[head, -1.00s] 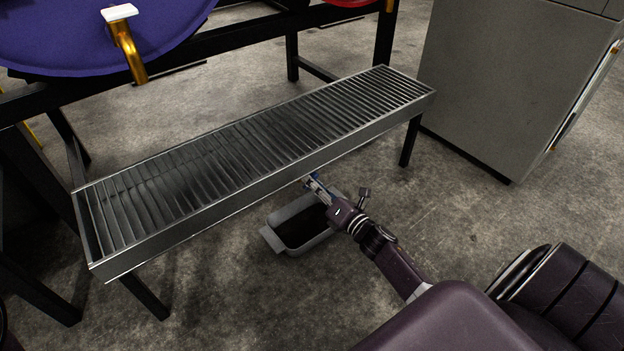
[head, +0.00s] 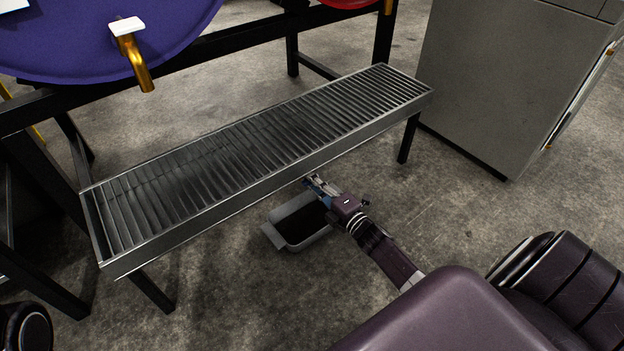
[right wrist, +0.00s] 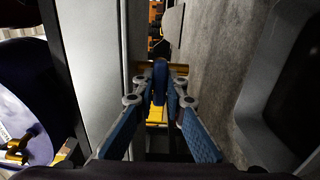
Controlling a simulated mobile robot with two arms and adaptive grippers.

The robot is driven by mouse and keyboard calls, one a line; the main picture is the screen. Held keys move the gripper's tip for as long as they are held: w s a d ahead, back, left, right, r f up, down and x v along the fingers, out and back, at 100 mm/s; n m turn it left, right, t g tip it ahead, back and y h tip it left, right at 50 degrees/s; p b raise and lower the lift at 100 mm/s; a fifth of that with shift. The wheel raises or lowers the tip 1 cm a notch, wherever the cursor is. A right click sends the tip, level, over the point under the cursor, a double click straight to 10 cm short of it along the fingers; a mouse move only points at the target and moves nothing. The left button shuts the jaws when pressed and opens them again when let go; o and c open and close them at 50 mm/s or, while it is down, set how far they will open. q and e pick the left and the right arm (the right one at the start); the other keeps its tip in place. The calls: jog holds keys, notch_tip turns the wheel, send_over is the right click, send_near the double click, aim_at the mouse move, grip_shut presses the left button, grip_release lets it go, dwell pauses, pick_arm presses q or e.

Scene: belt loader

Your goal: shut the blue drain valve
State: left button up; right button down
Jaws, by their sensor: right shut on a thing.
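My right gripper (head: 314,181) reaches in from the lower right to the front edge of the grated trough (head: 200,215). Its blue-padded fingers (right wrist: 160,88) show in the right wrist view, shut on a blue handle (right wrist: 160,76), which looks like the drain valve's. Yellow brass-coloured metal shows behind the handle and beside the fingertips. In the head view the valve is hidden by the gripper and the trough edge. How far the valve is turned cannot be told. My left gripper is not in view.
A grey pan (head: 272,238) with dark contents stands on the floor below my right gripper. A purple drum (head: 70,45) with a brass tap (head: 141,70) lies on a black rack behind the trough. A grey cabinet (head: 500,80) stands at the right.

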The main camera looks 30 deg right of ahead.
dwell(0.6)
jog(key=c, duration=2)
grip_release()
jog(key=shift+o, duration=0.2)
jog(key=shift+s, duration=0.1)
jog(key=s, duration=0.8)
jog(key=shift+d, duration=0.35)
jog(key=shift+w+f, duration=0.1)
